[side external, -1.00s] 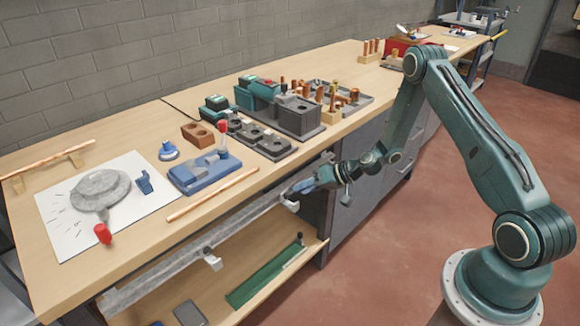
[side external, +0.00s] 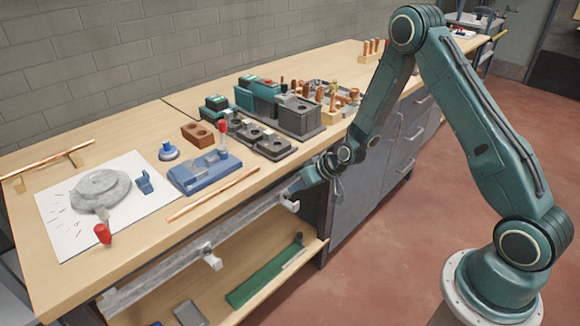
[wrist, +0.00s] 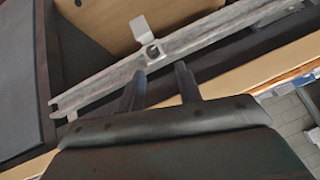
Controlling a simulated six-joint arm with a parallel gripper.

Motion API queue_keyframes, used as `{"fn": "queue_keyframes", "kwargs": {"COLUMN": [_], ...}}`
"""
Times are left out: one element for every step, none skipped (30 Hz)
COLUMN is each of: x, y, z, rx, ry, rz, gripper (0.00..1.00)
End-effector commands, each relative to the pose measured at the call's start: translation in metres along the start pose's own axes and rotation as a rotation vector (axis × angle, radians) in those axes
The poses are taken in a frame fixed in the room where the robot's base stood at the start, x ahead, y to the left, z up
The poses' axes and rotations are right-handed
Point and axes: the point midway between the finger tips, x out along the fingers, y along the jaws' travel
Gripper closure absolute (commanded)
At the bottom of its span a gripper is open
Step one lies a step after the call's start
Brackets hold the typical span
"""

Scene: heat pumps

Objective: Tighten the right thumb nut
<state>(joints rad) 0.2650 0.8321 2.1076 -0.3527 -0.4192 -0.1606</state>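A long grey metal rail (side external: 160,267) runs along the front of the bench, below its top. It carries two pale brackets, one at the left (side external: 211,256) and one at the right (side external: 291,204). My gripper (side external: 303,185) is beside the rail, close to the right bracket. In the wrist view, a bracket with a pale tab (wrist: 140,27) and a small dark nut (wrist: 153,51) sits on the rail. It appears to be the right one. My gripper's two fingers (wrist: 158,78) are spread, with nothing visible between them. Their tips are near the rail; contact cannot be told.
The bench top above the rail holds a blue fixture (side external: 200,174), a copper rod (side external: 215,195) and dark pump blocks (side external: 297,115). Below is a shelf with a green tray (side external: 262,284). Grey drawer cabinets (side external: 360,190) stand to the right. The floor in front is clear.

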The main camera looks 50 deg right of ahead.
Motion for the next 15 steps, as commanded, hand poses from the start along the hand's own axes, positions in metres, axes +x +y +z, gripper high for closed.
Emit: {"fn": "queue_keyframes", "kwargs": {"x": [-0.001,-0.002,-0.003,-0.004,-0.004,-0.006,-0.007,-0.008,-0.009,-0.010,-0.011,-0.013,-0.014,-0.015,-0.016], "y": [-0.005,-0.006,-0.007,-0.008,-0.009,-0.010,-0.011,-0.011,-0.013,-0.013,-0.014,-0.016,-0.016,-0.017,-0.018], "z": [0.000,0.000,-0.001,-0.002,-0.003,-0.004,-0.004,-0.005,-0.006,-0.007,-0.009,-0.010,-0.011,-0.012,-0.013], "rx": [-0.039,-0.059,-0.087,-0.104,-0.121,-0.142,-0.158,-0.172,-0.191,-0.202,-0.214,-0.231,-0.241,-0.252,-0.267], "ry": [0.004,0.008,0.013,0.019,0.024,0.030,0.034,0.039,0.046,0.050,0.056,0.063,0.067,0.071,0.077], "rz": [0.031,0.051,0.077,0.095,0.110,0.129,0.142,0.154,0.169,0.179,0.188,0.201,0.208,0.217,0.226], "gripper": [0.65,0.65,0.65,0.65,0.65,0.65,0.65,0.65,0.65,0.65,0.65,0.65,0.65,0.65,0.65]}}
